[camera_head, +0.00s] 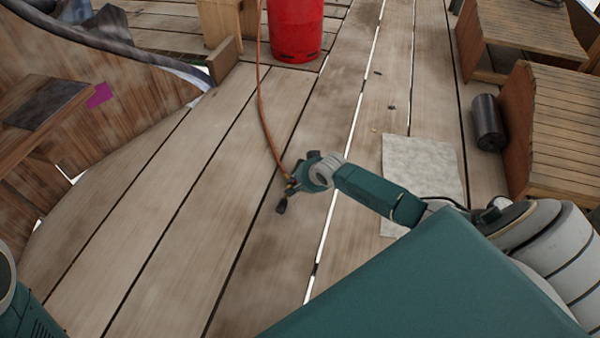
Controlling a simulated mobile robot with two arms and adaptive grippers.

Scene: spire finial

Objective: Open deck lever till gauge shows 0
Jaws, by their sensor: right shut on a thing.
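My right gripper (284,196) is low over the deck planks near the middle of the view, at the end of my teal and grey right arm. It is small and dark here. An orange-brown hose (261,100) runs down from beside a red cylinder (295,30) to a small brass-coloured fitting at the gripper. The gripper is shut on what looks like this hose end; my wrist partly hides it. I cannot make out a deck lever or a gauge in this view. My left gripper is not in view.
A pale square sheet (422,165) lies on the deck beneath my right arm. A dark cylinder (488,122) lies beside slatted wooden boxes (560,130) at the right. A curved wooden wall (140,85) stands at the left. The planks (180,200) left of the gripper are clear.

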